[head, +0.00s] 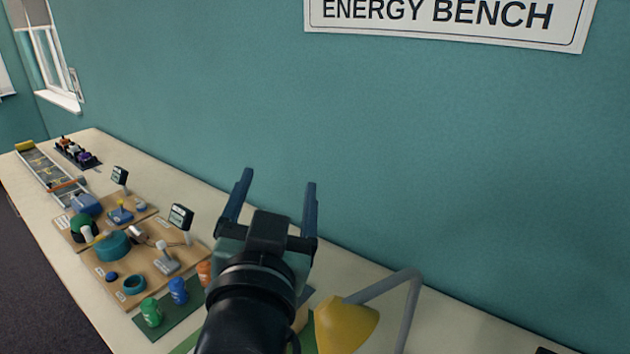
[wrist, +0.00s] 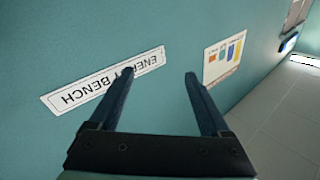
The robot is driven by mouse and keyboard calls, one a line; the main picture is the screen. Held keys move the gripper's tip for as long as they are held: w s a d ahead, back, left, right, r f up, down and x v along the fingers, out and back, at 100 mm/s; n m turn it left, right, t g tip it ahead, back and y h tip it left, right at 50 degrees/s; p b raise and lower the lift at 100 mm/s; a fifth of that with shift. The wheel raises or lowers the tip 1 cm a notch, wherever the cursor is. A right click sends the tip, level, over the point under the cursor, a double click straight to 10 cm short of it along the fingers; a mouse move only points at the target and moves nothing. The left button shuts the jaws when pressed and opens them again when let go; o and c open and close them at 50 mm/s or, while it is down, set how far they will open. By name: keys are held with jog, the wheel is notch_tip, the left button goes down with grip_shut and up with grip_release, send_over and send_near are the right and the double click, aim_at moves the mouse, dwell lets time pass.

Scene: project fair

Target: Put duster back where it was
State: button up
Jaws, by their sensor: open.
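My gripper (head: 279,188) is open and empty, raised above the bench in front of the teal wall. Its two fingers also show in the wrist view (wrist: 160,78), apart with nothing between them, pointing towards the wall. I cannot make out a duster in either view. My arm hides part of the bench in the head view.
The long bench (head: 65,205) bears wooden boards with models (head: 110,291), a metal ramp (head: 45,172), and small pots on a green mat (head: 185,323). A yellow lamp (head: 345,325) stands right of my arm. A sign (head: 440,15) hangs on the wall.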

jog(key=s+d+r+n+t, duration=0.1)
jog(key=s+r+t, duration=0.1)
jog(key=s+r, duration=0.2)
jog(key=s+d+r+n+t, duration=0.1)
jog(key=s+d+r+t, duration=0.1)
jog(key=r, duration=0.9)
jog(key=s+d+r+n+t, duration=0.1)
jog(key=s+r+t, duration=0.3)
jog(key=s+r, duration=0.2)
jog(key=shift+s+d+r+y, duration=0.3)
jog(key=shift+s+r, duration=0.05)
jog(key=shift+r, duration=0.55)
